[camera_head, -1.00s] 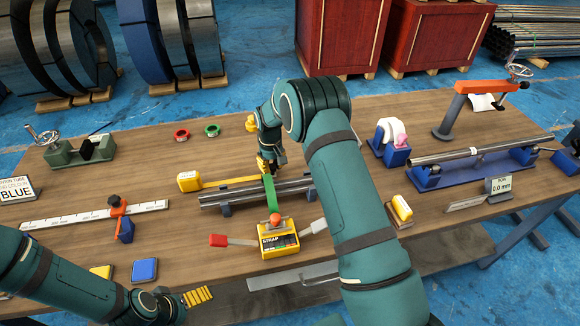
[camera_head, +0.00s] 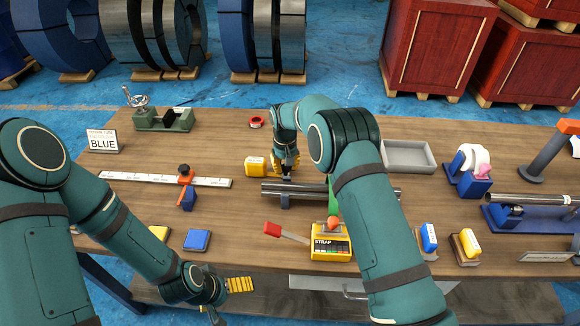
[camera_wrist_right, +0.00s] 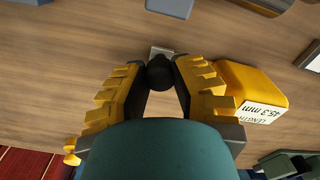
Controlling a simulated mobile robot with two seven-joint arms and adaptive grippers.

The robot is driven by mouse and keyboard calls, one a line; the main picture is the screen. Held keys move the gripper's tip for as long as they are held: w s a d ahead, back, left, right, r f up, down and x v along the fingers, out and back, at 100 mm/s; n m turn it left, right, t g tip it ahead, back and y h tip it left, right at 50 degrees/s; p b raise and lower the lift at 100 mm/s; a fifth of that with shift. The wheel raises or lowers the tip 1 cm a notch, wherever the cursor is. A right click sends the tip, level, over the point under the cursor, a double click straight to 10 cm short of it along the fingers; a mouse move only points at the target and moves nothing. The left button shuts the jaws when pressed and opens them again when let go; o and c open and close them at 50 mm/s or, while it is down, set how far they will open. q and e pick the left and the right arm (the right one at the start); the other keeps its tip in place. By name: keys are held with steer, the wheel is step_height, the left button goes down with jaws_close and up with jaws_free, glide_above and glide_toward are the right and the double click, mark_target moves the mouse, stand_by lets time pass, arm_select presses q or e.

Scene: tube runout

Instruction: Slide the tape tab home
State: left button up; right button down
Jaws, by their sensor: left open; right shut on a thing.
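The yellow tape gauge (camera_head: 256,166) sits behind the dark tube (camera_head: 320,193). My right gripper (camera_head: 287,172) is just right of the gauge. In the right wrist view my right gripper (camera_wrist_right: 160,66) is shut on a dark round knob (camera_wrist_right: 160,76), the tab by its look, with a small grey plate beyond it. Its fingers hide any tape between knob and gauge. My left gripper (camera_head: 232,290) is open at the table's front edge, away from the gauge.
A blue block (camera_head: 197,240), a white ruler (camera_head: 150,180) and a grey tray (camera_head: 408,156) lie about. The table behind the gauge is mostly clear.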

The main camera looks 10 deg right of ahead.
steer(key=c, duration=0.7)
jaws_free()
steer(key=shift+c, duration=0.2)
step_height(320, 180, up, 12)
steer(key=shift+o, duration=0.3)
